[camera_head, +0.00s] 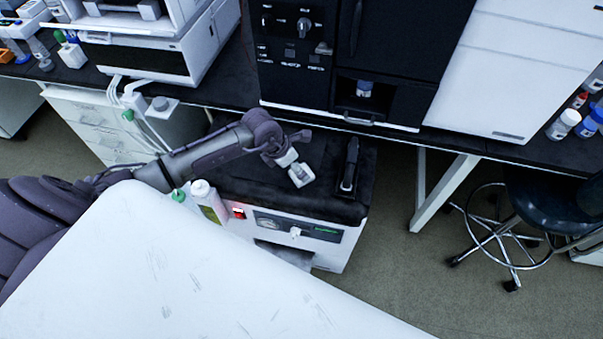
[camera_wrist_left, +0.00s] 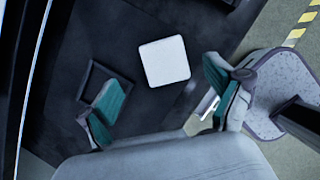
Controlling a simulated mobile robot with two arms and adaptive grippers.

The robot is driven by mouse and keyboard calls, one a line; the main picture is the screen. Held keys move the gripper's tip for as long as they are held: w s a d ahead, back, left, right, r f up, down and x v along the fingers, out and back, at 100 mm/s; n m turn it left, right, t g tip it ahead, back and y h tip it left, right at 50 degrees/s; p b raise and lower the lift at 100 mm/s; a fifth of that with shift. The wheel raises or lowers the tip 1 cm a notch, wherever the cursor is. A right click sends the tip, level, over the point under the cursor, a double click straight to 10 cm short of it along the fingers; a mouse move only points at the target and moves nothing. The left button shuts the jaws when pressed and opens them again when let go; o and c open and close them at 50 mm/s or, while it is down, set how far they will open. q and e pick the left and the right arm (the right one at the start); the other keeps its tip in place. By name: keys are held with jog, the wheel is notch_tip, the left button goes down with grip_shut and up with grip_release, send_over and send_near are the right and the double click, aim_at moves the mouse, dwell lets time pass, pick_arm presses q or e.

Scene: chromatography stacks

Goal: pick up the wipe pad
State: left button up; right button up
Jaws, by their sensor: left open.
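The wipe pad (camera_wrist_left: 165,62) is a white square with rounded corners, lying flat on a dark surface in the left wrist view. My left gripper (camera_wrist_left: 160,95) is open, its two teal-padded fingers spread apart. The pad appears ahead of the fingers, between their lines, and nothing is held. In the head view my left gripper (camera_head: 297,171) is over the black top of a low white cabinet unit. There I cannot tell the pad apart from the pale gripper parts. My right gripper is in neither view.
The low unit (camera_head: 325,240) has a gauge and red switch in front. A black device (camera_head: 349,165) stands right of the gripper on its top. A bottle (camera_head: 204,197) stands at the left. A dark square frame (camera_wrist_left: 92,72) lies near the left finger.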

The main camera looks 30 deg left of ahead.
aim_at(293, 176)
pick_arm(q)
jog(key=x, duration=0.3)
jog(key=shift+s+d+f+p, duration=0.15)
jog(key=shift+d+f+p, duration=0.05)
jog(key=shift+f+p, duration=0.2)
jog(key=shift+f, duration=0.45)
jog(key=c, duration=1)
jog(key=shift+r, duration=0.15)
